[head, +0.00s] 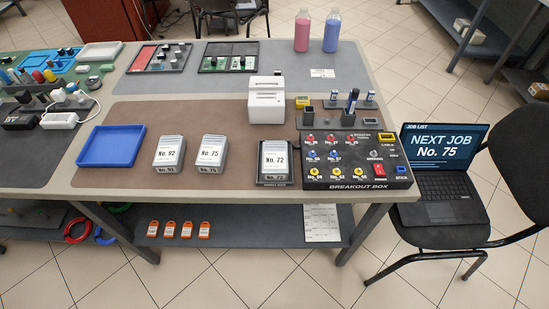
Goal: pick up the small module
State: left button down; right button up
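Three grey modules with white labels are on the brown mat (226,177) of the table. The module No. 92 (169,153) lies at left. The module No. 75 (210,154) lies just right of it, with a small gap between them. The module No. 72 (274,159) sits in a dark cradle beside the breakout box (357,161). The three look close in size; I cannot tell which one is the small module. Neither of my grippers is in view.
A blue tray (82,162) is left of the modules. A white printer-like device (266,106) stands behind them. Two bottles, pink (302,33) and blue (332,33), stand at the back. A laptop (443,150) on a chair reads "NEXT JOB No. 75".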

aim_at(274, 157)
jog(key=i+j, duration=0.1)
jog(key=j, duration=0.2)
jog(key=i+j, duration=0.1)
jog(key=j, duration=0.2)
jog(key=j+z, duration=0.1)
jog(key=z, duration=1.55)
